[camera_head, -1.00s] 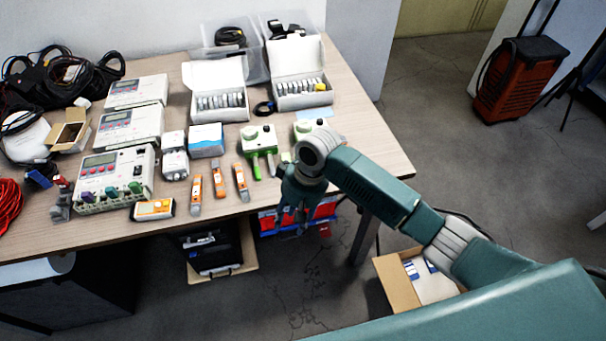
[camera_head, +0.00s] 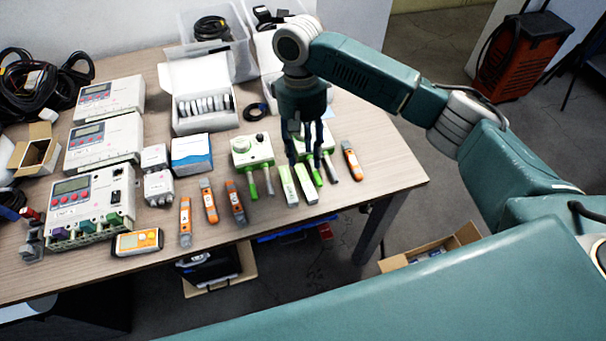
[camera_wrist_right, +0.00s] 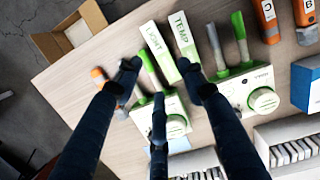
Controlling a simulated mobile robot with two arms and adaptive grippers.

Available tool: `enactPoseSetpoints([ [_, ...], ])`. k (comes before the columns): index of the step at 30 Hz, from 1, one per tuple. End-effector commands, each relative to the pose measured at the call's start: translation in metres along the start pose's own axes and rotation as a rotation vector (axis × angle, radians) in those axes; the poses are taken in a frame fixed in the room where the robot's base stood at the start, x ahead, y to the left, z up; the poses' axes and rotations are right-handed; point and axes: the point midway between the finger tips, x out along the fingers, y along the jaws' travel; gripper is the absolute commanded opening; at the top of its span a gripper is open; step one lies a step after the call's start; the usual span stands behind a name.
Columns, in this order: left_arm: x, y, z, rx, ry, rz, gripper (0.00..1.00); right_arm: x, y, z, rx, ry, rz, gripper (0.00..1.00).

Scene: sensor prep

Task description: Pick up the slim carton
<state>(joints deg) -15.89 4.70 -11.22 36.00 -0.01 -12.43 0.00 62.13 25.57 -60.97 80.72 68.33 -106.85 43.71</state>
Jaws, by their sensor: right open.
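Two slim white-and-green cartons lie side by side near the table's front edge. The one marked LIGHT (camera_head: 306,184) is on the right in the head view and also shows in the right wrist view (camera_wrist_right: 154,44). The one marked TEMP (camera_head: 288,186) lies to its left and shows in the wrist view (camera_wrist_right: 184,38). My right gripper (camera_head: 307,160) is open and empty, fingers pointing down above and just behind the cartons. In the wrist view its spread fingers (camera_wrist_right: 160,76) appear near the cartons' near ends; I cannot tell their exact height. My left gripper is out of view.
Green-and-white meters (camera_head: 252,149) with probes stand close by the cartons. An orange tool (camera_head: 352,160) lies to their right; several orange testers (camera_head: 209,201) lie left. A blue-and-white box (camera_head: 191,152) and open white boxes (camera_head: 197,95) stand behind. The table's right corner (camera_head: 400,180) is clear.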

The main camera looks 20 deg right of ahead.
Motion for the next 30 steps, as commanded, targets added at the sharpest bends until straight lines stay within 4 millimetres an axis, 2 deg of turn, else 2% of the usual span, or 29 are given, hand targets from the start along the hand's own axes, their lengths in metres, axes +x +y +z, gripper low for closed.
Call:
enactPoseSetpoints([
  [3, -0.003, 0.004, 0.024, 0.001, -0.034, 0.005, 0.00, 0.020, 0.000, 0.001, -0.001, -0.003, 0.000, 0.41],
  [6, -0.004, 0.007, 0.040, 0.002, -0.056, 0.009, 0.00, 0.030, 0.000, 0.000, -0.001, -0.001, -0.001, 0.41],
  [9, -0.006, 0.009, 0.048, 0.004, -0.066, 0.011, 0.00, 0.036, 0.000, 0.000, -0.001, 0.000, -0.001, 0.41],
  [13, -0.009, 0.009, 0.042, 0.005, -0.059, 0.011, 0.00, 0.052, 0.002, 0.000, -0.001, -0.002, 0.001, 0.41],
  [18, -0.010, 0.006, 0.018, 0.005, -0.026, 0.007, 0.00, 0.077, 0.003, -0.001, -0.001, -0.001, 0.001, 0.41],
  [21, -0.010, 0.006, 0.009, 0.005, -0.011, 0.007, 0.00, 0.086, 0.003, -0.001, -0.002, -0.001, 0.000, 0.41],
  [28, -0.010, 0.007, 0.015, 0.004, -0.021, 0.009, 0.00, 0.087, 0.003, -0.002, -0.002, 0.001, 0.000, 0.41],
  [29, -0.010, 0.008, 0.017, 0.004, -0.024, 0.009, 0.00, 0.087, 0.003, -0.002, -0.002, 0.001, 0.000, 0.39],
  [30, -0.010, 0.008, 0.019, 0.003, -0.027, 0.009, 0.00, 0.087, 0.003, -0.002, -0.002, 0.001, 0.000, 0.31],
])
